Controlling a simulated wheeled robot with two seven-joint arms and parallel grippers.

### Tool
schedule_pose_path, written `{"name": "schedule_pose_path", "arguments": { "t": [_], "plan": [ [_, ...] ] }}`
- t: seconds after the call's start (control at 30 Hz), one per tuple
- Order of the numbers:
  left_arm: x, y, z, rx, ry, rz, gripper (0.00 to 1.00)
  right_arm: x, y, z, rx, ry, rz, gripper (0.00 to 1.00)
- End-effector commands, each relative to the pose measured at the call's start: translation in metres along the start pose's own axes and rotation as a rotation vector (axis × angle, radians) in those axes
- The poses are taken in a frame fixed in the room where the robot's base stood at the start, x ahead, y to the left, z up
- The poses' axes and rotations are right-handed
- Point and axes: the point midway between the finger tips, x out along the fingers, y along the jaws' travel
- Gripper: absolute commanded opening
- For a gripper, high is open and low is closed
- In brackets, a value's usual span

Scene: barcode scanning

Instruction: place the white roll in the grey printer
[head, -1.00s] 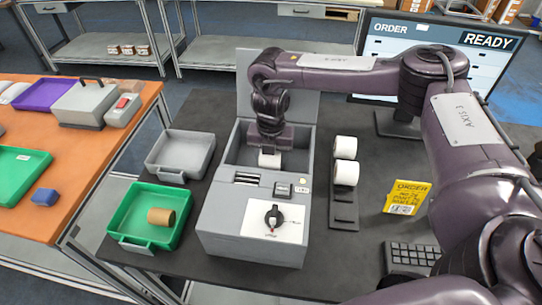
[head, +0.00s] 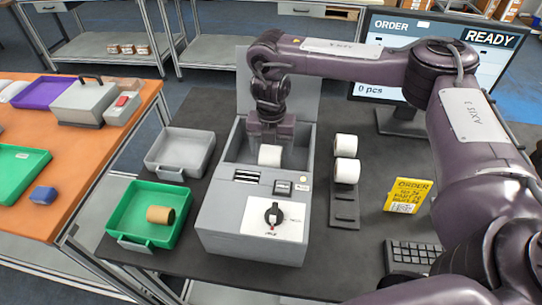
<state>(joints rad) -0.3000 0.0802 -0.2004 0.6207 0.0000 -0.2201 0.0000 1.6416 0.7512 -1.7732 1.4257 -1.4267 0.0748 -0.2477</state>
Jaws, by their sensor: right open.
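The grey printer (head: 250,214) stands on the dark table with its lid (head: 243,92) raised at the back. A white roll (head: 270,155) lies in the printer's open bay. My right gripper (head: 270,143) is open just above and behind this roll, at the bay. The gap between its fingers and the roll is too small to judge. Two more white rolls, one behind (head: 346,146) and one in front (head: 345,171), sit on a dark holder (head: 344,208) right of the printer. My left gripper is not in view.
A green tray (head: 127,239) with a brown roll (head: 160,215) and an empty grey tray (head: 182,136) stand left of the printer. A yellow order card (head: 407,195), a keyboard (head: 410,254) and a monitor (head: 395,75) are at the right. My right arm spans above the table's right side.

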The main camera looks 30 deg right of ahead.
Motion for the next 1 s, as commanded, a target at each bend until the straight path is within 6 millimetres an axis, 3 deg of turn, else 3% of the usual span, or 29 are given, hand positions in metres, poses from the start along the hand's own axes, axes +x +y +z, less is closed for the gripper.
{"name": "schedule_pose_path", "arguments": {
  "t": [0.2,0.4,0.6,1.0],
  "plan": [
    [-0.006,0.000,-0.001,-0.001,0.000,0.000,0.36,-0.053,0.001,0.001,-0.003,-0.007,0.002,0.72],
    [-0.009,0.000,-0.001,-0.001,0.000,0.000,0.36,-0.081,0.001,0.000,-0.003,-0.005,0.001,0.72],
    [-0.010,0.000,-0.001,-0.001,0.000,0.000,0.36,-0.091,0.001,0.000,-0.001,-0.002,0.000,0.72],
    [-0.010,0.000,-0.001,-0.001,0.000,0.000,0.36,-0.091,0.001,0.000,-0.002,-0.001,0.000,0.72]
  ]
}}
